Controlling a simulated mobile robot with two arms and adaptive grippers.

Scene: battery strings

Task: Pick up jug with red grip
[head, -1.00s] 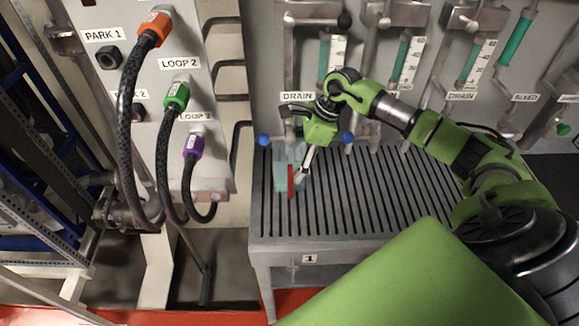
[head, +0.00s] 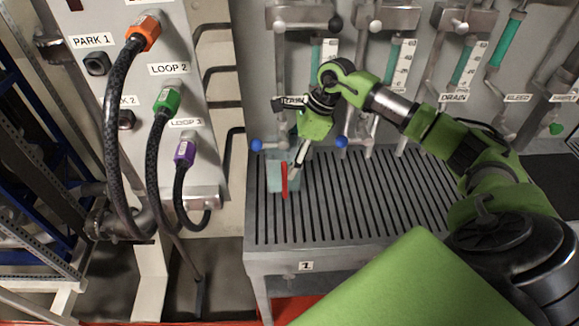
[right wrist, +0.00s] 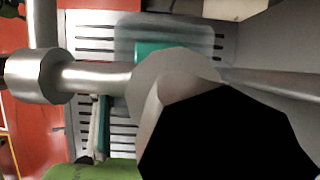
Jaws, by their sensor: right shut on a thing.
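The jug (head: 274,180) is a pale, see-through teal vessel with a red grip (head: 284,180) on its near side. It is upright at the left end of the slatted bench, in front of the leftmost drain outlet. My right gripper (head: 291,172) reaches down from above and is shut on the red grip. In the right wrist view, the clear jug with teal colour (right wrist: 160,48) shows over the slats, and a large dark shape hides much of the scene. Whether the jug's base touches the slats is hard to tell. My left gripper is not in view.
The slatted bench (head: 400,205) is clear to the right of the jug. Blue knobs (head: 341,142) and drain pipes stand close behind it. A panel with hoses in orange (head: 144,31), green (head: 168,98) and purple (head: 184,153) connectors is at left.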

